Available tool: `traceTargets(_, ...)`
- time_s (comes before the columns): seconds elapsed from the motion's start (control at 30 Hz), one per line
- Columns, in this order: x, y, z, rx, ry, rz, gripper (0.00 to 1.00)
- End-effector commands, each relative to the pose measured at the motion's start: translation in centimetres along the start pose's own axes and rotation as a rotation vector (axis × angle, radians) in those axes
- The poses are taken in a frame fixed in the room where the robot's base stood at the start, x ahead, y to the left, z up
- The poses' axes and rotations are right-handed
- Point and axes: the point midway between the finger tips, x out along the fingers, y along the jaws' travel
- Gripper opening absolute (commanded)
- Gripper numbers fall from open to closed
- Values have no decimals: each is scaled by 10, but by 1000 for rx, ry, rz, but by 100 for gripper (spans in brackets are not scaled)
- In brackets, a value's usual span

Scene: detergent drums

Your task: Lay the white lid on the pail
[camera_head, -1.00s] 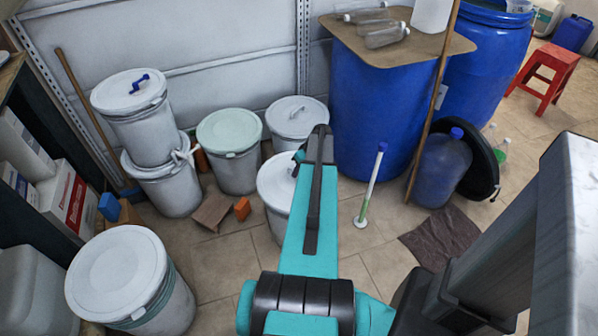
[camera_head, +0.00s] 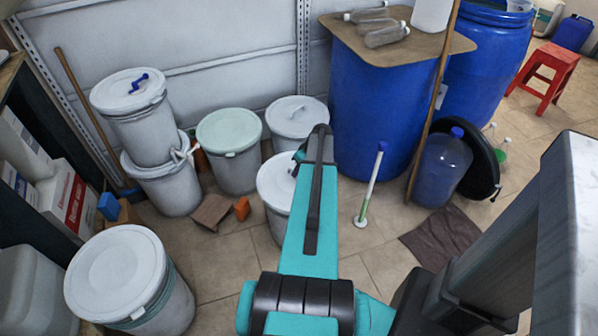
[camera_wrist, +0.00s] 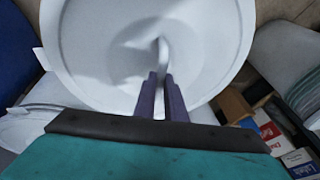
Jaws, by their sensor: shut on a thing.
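The white lid (camera_wrist: 100,50) fills much of the wrist view. My gripper (camera_wrist: 161,85) is shut on the lid's raised handle (camera_wrist: 163,52) at its middle. In the head view the white lid (camera_head: 274,178) shows left of my arm, directly over a pale pail (camera_head: 277,226), with its right part hidden by the arm. It looks level there, but I cannot tell whether its rim touches the pail all round. My fingers are hidden behind the arm in the head view.
A lidded pail (camera_head: 297,118) stands close behind, and a green-lidded pail (camera_head: 231,165) to the left. Stacked pails (camera_head: 141,115) and a big lidded pail (camera_head: 117,273) stand further left. A blue drum (camera_head: 372,110) and an upright white-green stick (camera_head: 371,186) are on the right.

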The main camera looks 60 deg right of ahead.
Motion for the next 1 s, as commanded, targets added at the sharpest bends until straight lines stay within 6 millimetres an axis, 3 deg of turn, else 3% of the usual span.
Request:
traceTargets(0.17,0,0,0,0,1,0,0)
traceTargets(0.2,0,0,0,0,1,0,17)
traceTargets(0.3,0,0,0,0,0,0,32)
traceTargets(0.5,0,0,0,0,0,0,32)
traceTargets(0.63,0,0,0,0,0,0,51)
traceTargets(1.0,-2,0,-1,0,0,0,51)
